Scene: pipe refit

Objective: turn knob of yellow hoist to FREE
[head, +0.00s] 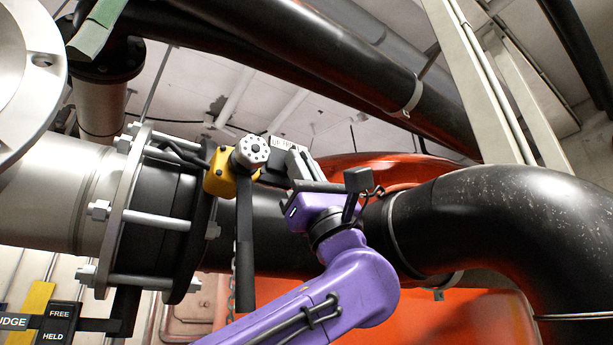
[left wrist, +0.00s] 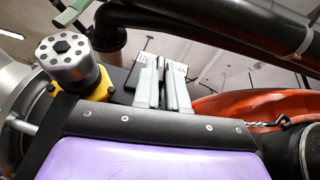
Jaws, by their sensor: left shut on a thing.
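The yellow hoist (head: 217,173) hangs beside the flanged pipe joint, with a grey round cap with holes (head: 251,152) and a black lever (head: 245,250) hanging straight down. The cap also shows in the left wrist view (left wrist: 68,58). My left gripper (head: 296,158) is right of the cap, at the hoist's dark end with a white label (left wrist: 146,58). Its pale fingers (left wrist: 163,85) are close together on a small part there, which seems to be the knob. The fingers hide that part, so I cannot tell its setting. My right gripper is not in view.
A legend plate (head: 58,325) at the lower left reads FREE above HELD. A flange with long bolts (head: 130,210) stands left of the hoist. A black pipe elbow (head: 500,215) is on the right, and an orange vessel (head: 450,315) is behind my arm.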

